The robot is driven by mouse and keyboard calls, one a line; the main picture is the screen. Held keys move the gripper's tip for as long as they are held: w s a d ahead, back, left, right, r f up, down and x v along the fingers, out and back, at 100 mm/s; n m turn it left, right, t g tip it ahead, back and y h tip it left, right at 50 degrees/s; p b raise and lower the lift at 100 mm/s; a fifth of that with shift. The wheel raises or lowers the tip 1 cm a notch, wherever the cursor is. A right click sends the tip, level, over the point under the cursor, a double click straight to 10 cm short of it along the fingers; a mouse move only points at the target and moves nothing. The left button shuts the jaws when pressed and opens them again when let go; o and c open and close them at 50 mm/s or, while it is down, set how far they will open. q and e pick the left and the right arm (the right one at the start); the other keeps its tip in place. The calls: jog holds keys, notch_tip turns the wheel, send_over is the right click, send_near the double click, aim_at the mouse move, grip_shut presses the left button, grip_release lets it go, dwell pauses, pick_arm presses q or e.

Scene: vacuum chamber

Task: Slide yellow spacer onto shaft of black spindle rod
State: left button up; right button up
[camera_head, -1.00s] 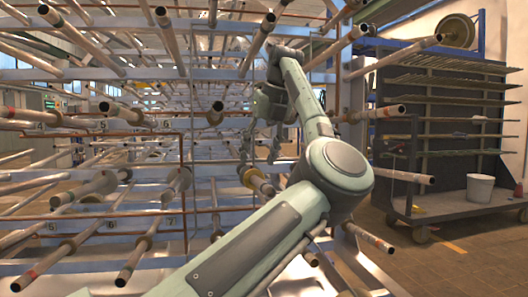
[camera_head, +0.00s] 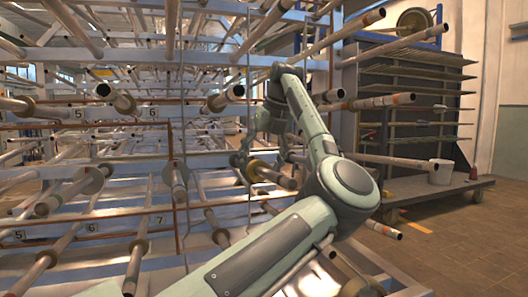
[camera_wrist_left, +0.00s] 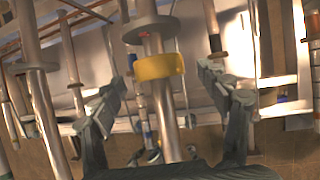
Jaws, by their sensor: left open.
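The yellow spacer (camera_head: 261,171) is a thick ring around a metal rod (camera_head: 281,181) whose dark end points toward me. In the left wrist view, the spacer (camera_wrist_left: 158,66) sits around the shaft (camera_wrist_left: 166,115), just in front of a grey disc (camera_wrist_left: 150,29). My left gripper (camera_head: 264,152) is open. In the left wrist view, its fingers (camera_wrist_left: 162,88) stand on either side of the rod, with gaps to the spacer and shaft. I cannot tell which rod is the black spindle rod. My right gripper is not in view.
Many rods stick out of the metal rack around my left arm, several with grey discs (camera_head: 88,181). A grey trolley (camera_head: 400,186) with a white bucket (camera_head: 440,172) stands at the right. Open floor (camera_head: 470,245) lies at the lower right.

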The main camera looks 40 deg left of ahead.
pick_arm(q)
jog(key=shift+a+f, duration=0.2)
jog(key=shift+f, duration=0.35)
jog(key=c, duration=1.3)
jog(key=shift+w+a+r+p, duration=0.15)
jog(key=shift+a+p, duration=0.2)
jog(key=shift+p, duration=0.15)
jog(key=shift+w+a+p, duration=0.4)
jog(key=shift+a+p, duration=0.35)
jog(key=shift+p, duration=0.05)
jog(key=o, duration=1.3)
jog(key=shift+f, duration=0.2)
